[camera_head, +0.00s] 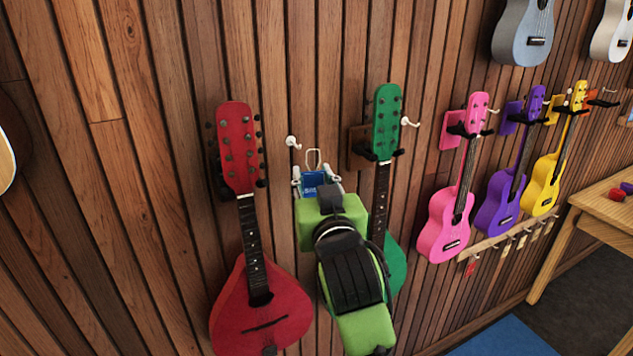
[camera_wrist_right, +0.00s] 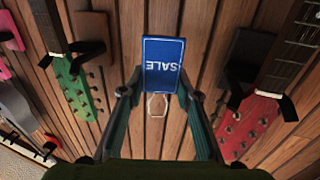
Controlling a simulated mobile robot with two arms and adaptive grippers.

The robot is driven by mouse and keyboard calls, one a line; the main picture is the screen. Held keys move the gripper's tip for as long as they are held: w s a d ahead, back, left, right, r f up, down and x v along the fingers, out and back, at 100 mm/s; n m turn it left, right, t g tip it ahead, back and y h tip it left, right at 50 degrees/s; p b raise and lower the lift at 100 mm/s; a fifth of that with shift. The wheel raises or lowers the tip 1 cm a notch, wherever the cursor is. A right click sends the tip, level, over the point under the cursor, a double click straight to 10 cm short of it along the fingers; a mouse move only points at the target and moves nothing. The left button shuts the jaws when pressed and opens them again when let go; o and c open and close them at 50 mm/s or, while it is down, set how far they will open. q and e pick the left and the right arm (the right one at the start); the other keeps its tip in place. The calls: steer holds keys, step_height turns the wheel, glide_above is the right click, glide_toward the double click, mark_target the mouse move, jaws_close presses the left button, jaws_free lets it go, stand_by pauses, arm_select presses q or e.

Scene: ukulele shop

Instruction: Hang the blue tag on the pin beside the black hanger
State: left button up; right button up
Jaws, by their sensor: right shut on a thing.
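The blue tag (camera_head: 313,184) reads SALE in the wrist view (camera_wrist_right: 163,50) and has a pale wire loop, uppermost in the head view. My right gripper (camera_head: 316,181) is shut on the tag, in front of the wall between the red and green instruments. A white pin (camera_head: 293,142) is on the wall just up and left of the loop, apart from it in the picture. The black hanger (camera_head: 222,182) behind the red instrument's neck is left of this pin and partly hidden. My left gripper is not in view.
The red instrument (camera_head: 262,300) hangs left of my right arm, and the green one (camera_head: 386,120) hangs close on its right, partly hidden. Another white pin (camera_head: 408,122) is right of the green headstock. Pink, purple and yellow ukuleles hang farther right.

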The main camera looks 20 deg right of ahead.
steer(key=shift+w+a, duration=0.35)
steer(key=shift+w, duration=0.25)
steer(key=shift+w+f+b, duration=0.1)
steer(key=shift+w+b, duration=0.25)
steer(key=shift+w, duration=0.1)
steer(key=w, duration=0.1)
steer(key=w+b, duration=0.1)
steer(key=w, duration=0.1)
steer(key=shift+w+a+f, duration=0.2)
steer(key=shift+a, duration=0.1)
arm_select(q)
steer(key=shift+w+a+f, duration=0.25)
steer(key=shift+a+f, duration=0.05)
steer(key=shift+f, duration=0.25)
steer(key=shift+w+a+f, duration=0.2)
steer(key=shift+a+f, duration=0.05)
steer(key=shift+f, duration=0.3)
arm_select(e)
steer(key=shift+w+a+f, duration=0.15)
steer(key=shift+w+f, duration=0.2)
steer(key=shift+w, duration=0.3)
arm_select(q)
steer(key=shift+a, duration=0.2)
arm_select(e)
steer(key=o, duration=0.9)
steer(key=shift+c, duration=0.2)
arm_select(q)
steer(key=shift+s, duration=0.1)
